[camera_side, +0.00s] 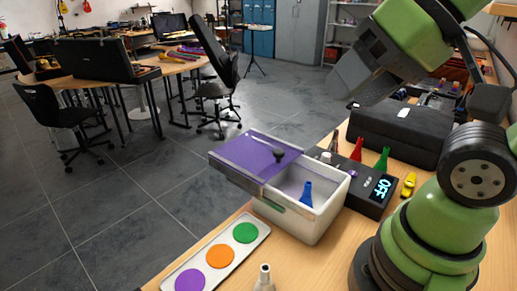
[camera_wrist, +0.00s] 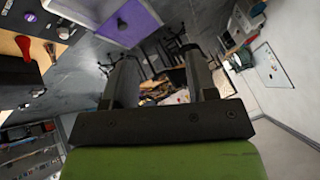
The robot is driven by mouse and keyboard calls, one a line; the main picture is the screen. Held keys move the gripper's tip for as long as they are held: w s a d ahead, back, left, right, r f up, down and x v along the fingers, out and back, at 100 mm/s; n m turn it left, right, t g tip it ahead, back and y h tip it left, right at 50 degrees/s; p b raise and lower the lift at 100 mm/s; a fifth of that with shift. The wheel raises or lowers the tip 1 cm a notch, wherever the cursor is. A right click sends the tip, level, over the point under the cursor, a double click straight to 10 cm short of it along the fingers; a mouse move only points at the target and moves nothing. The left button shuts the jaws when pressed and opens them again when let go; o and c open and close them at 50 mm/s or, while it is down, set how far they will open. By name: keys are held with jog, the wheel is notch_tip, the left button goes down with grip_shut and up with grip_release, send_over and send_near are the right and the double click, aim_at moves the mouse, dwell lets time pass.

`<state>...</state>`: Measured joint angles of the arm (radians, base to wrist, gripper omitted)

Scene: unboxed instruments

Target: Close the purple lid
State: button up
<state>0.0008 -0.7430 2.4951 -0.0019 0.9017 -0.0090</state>
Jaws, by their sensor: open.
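The purple lid (camera_side: 254,154) has a dark knob and lies slid out to the left of the white box (camera_side: 309,222). It covers only the box's left part and overhangs its left side. The box's right part is open, and a blue piece (camera_side: 307,194) shows inside. In the wrist view the lid (camera_wrist: 136,27) is at the top, left of centre. My gripper (camera_side: 345,82) is high at the upper right in the side view, well apart from the lid. In the wrist view my gripper (camera_wrist: 162,72) is open, with nothing between its fingers.
A black device with a lit "OFF" display (camera_side: 382,188) stands right of the box, with red and green pieces behind it. A tray with purple, orange and green discs (camera_side: 219,257) lies in front. A black case (camera_side: 400,132) sits behind. The air above the lid is clear.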

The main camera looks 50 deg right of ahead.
jog(key=n+g+h, duration=0.2)
jog(key=n+g, duration=0.5)
jog(key=n, duration=0.6)
send_over(279, 151)
notch_tip(279, 151, down, 10)
jog(key=shift+f, duration=0.1)
notch_tip(279, 151, down, 9)
jog(key=shift+f, duration=0.1)
grip_shut()
jog(key=shift+s, duration=0.1)
